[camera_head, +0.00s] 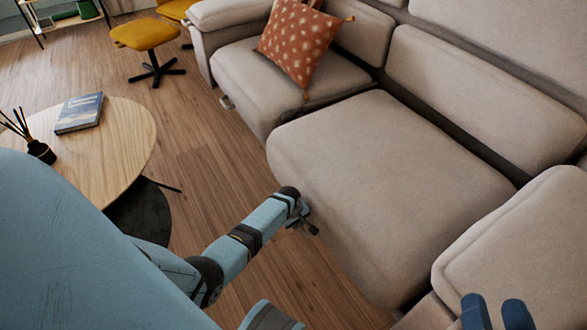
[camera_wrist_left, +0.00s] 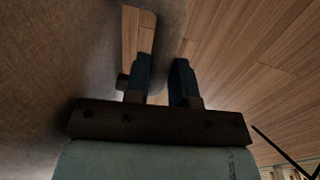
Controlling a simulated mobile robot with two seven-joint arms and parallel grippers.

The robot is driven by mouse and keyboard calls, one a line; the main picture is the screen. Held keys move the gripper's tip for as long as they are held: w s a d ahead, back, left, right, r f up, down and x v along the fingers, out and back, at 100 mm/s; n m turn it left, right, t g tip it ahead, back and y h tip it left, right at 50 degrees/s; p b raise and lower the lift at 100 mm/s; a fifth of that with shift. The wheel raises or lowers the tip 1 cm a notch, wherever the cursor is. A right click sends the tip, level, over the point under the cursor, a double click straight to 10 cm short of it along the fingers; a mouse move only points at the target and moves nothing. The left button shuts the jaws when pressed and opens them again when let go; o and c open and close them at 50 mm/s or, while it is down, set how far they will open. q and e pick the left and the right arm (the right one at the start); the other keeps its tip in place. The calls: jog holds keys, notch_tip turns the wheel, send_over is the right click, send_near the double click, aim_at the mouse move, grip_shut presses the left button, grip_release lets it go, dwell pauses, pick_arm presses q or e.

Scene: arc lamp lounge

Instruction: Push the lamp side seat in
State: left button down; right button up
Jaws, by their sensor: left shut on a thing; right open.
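The middle sofa seat (camera_head: 385,175) is beige and juts out further than the seat to its left (camera_head: 285,80). My left gripper (camera_head: 303,222) is at the front face of the middle seat, low down. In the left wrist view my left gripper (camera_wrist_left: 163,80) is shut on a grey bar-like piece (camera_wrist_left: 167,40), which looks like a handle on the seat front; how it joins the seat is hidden. My right gripper (camera_head: 496,314) is open and empty in front of the right-hand seat (camera_head: 525,250). No lamp is in view.
A round wooden table (camera_head: 115,140) with a book (camera_head: 80,112) and a reed diffuser (camera_head: 40,152) stands at the left. A yellow stool (camera_head: 146,35) is further back. An orange cushion (camera_head: 300,42) lies on the left seat. Wooden floor (camera_head: 215,165) is clear between table and sofa.

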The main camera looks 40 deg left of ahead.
aim_at(307, 227)
pick_arm(q)
jog(key=w, duration=0.1)
jog(key=w+d, duration=0.1)
jog(key=w, duration=0.2)
jog(key=shift+w+d+b, duration=0.1)
jog(key=shift+d+b, duration=0.2)
jog(key=shift+d, duration=0.05)
jog(key=shift+r, duration=0.1)
pick_arm(e)
jog(key=shift+a+f+g, duration=0.25)
jog(key=shift+f+g, duration=0.05)
jog(key=shift+f, duration=0.35)
pick_arm(q)
jog(key=shift+w, duration=0.15)
pick_arm(e)
jog(key=shift+r, duration=0.1)
pick_arm(q)
jog(key=c, duration=1)
grip_release()
jog(key=shift+o, duration=0.2)
jog(key=shift+r, duration=0.1)
pick_arm(e)
jog(key=shift+r, duration=0.15)
